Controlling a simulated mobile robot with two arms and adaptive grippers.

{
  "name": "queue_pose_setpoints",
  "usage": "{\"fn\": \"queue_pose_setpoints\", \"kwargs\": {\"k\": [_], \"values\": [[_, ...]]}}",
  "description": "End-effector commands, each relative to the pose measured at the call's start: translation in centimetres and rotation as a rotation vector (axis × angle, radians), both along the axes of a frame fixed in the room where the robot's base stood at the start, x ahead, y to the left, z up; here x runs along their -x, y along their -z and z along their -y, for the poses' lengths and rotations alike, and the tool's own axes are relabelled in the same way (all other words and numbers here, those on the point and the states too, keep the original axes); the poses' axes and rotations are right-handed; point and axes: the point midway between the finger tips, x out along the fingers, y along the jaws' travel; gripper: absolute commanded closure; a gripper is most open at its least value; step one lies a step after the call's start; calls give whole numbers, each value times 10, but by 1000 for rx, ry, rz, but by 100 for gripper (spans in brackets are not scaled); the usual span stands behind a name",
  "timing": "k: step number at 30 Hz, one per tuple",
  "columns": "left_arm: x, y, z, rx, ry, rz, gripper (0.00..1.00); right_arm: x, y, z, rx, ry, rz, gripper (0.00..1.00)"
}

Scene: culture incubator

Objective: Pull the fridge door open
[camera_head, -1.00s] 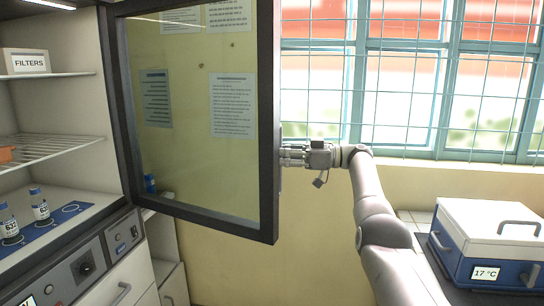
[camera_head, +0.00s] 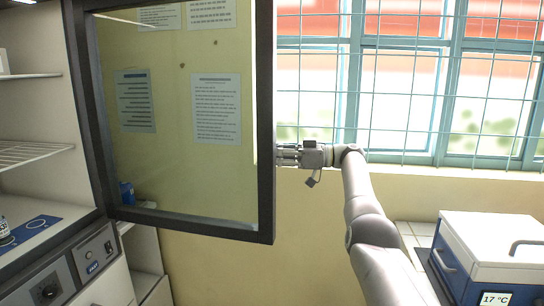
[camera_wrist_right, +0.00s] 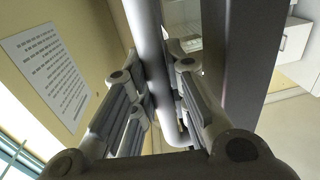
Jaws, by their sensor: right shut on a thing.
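The fridge door (camera_head: 264,120) has a dark frame around a clear pane and stands wide open, swung out from the cabinet on the left. My right gripper (camera_head: 284,155) is at the door's outer edge in the head view. In the right wrist view, my right gripper (camera_wrist_right: 160,100) has its fingers on both sides of the grey bar handle (camera_wrist_right: 150,45), shut on it. The dark door frame also shows beside the handle in the wrist view (camera_wrist_right: 252,60). The head view hides the handle behind the door edge. My left gripper is not in view.
The fridge interior shows a wire shelf (camera_head: 30,153) and a vial (camera_head: 4,228) on a blue mat. A blue and white box reading 17 °C (camera_head: 490,250) stands at the lower right. A barred window (camera_head: 400,90) is behind my arm.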

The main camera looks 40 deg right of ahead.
Motion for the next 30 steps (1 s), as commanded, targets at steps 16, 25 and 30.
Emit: {"fn": "queue_pose_setpoints", "kwargs": {"k": [16,25,30], "values": [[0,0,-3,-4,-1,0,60,0,1,0,1,0,-4,63],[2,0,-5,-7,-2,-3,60,6,0,7,1,3,-2,63],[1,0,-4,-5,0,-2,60,29,0,27,-1,5,-2,63]]}}
